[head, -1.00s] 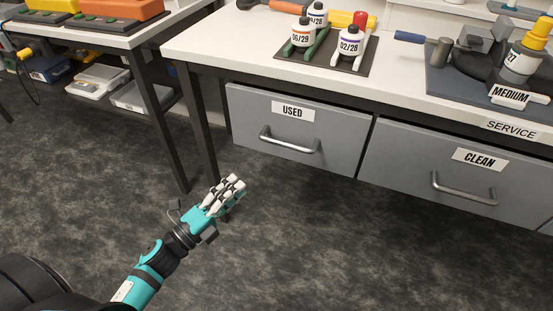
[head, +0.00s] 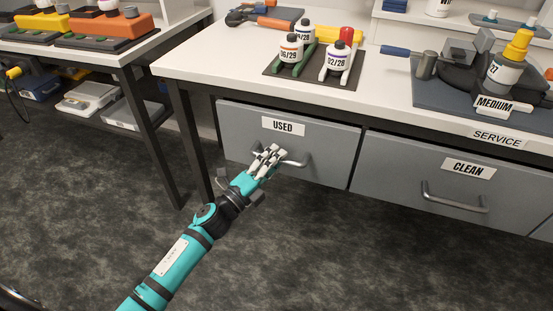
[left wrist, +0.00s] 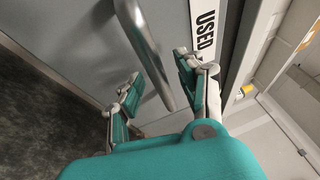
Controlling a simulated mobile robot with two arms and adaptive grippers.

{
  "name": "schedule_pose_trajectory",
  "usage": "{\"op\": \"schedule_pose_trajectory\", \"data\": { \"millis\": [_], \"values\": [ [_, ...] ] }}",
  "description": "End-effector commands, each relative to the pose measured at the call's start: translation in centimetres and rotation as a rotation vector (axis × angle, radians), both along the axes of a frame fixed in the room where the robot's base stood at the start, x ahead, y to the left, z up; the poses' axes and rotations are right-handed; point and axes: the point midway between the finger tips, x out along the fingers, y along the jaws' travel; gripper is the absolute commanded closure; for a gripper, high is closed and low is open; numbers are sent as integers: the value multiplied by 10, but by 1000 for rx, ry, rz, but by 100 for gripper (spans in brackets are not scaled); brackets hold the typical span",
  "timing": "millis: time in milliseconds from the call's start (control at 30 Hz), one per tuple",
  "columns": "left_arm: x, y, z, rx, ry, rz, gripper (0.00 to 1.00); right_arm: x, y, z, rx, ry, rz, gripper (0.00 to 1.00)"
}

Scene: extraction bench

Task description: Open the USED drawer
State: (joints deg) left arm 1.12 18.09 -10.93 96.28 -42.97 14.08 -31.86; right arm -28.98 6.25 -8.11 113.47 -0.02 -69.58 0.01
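The USED drawer (head: 325,150) is the left grey drawer under the white bench, with its face flush and shut. Its metal bar handle (head: 296,162) sits below the USED label (head: 283,126). My left gripper (head: 268,160) is at the left part of the handle in the head view and covers some of it. In the left wrist view, the gripper (left wrist: 155,85) is open, its fingers apart, with the handle (left wrist: 145,50) running between the fingertips. I cannot tell whether they touch it. My right gripper is not in view.
The CLEAN drawer (head: 450,180) is shut to the right, with its own handle (head: 455,197). The bench top (head: 225,65) bears a rack of labelled bottles and a dark mat with tools. A dark bench leg (head: 193,140) stands left of the drawer. The floor in front is clear.

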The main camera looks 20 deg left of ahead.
Motion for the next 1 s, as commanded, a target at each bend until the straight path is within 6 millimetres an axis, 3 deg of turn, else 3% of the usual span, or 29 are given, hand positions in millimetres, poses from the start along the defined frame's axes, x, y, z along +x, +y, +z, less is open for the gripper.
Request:
{"op": "schedule_pose_trajectory", "data": {
  "millis": [333, 633, 1000],
  "values": [
    [5, -3, 1, -1, 0, -1, 62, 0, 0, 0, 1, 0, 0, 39],
    [5, -3, 1, -1, 0, 0, 98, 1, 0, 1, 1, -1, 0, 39],
    [5, -2, 0, 1, 2, 0, 100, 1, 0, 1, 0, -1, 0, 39]
  ]
}}
